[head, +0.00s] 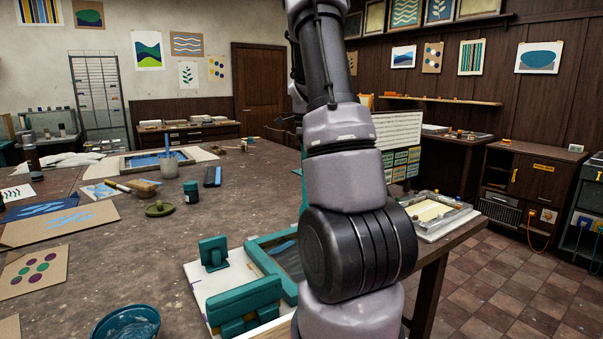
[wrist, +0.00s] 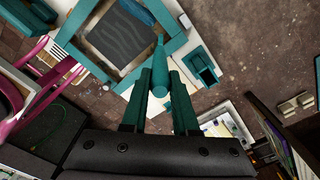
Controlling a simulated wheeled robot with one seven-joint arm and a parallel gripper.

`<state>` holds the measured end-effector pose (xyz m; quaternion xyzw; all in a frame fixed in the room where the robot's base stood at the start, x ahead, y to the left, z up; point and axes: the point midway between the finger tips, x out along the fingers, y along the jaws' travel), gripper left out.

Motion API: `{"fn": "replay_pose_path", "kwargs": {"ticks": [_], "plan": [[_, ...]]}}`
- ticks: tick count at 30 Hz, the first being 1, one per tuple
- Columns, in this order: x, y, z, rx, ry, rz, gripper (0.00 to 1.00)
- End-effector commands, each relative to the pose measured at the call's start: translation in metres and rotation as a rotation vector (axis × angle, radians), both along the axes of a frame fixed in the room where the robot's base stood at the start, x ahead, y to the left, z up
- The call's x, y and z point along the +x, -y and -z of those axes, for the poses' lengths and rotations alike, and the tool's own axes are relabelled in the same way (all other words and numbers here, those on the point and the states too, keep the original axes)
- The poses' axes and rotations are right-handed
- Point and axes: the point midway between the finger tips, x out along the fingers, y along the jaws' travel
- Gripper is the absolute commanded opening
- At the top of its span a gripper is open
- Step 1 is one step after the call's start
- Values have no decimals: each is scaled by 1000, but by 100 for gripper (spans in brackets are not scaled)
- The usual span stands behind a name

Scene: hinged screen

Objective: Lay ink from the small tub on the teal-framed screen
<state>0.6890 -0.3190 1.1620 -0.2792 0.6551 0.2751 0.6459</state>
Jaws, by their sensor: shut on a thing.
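The teal-framed screen (head: 262,254) lies on a white board at the near table edge, partly hidden behind my arm. In the wrist view its teal frame (wrist: 172,45) surrounds a dark mesh. My gripper (wrist: 160,78) is shut on a teal, tapered tool (wrist: 159,84), whose narrow tip points toward the screen's frame; whether it touches cannot be told. My gripper is hidden in the head view. A round teal tub with blue contents (head: 128,322) stands at the front left. A small dark jar (head: 191,191) stands farther back, with a green lid (head: 160,209) beside it.
A teal clamp (head: 213,253) stands at the board's left corner. A blue screen (head: 160,160), brushes and printed sheets lie farther back. The table between tub and lid is mostly clear.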

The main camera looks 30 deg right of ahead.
Motion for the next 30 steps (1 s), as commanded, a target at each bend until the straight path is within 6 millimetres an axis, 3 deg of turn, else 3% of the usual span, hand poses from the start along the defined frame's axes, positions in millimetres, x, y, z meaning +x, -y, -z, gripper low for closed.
{"fn": "replay_pose_path", "kwargs": {"ticks": [9, 30], "plan": [[-6, 7, -18, 0, 0, 0, 0], [-7, 7, -19, 0, 0, -1, 0]]}}
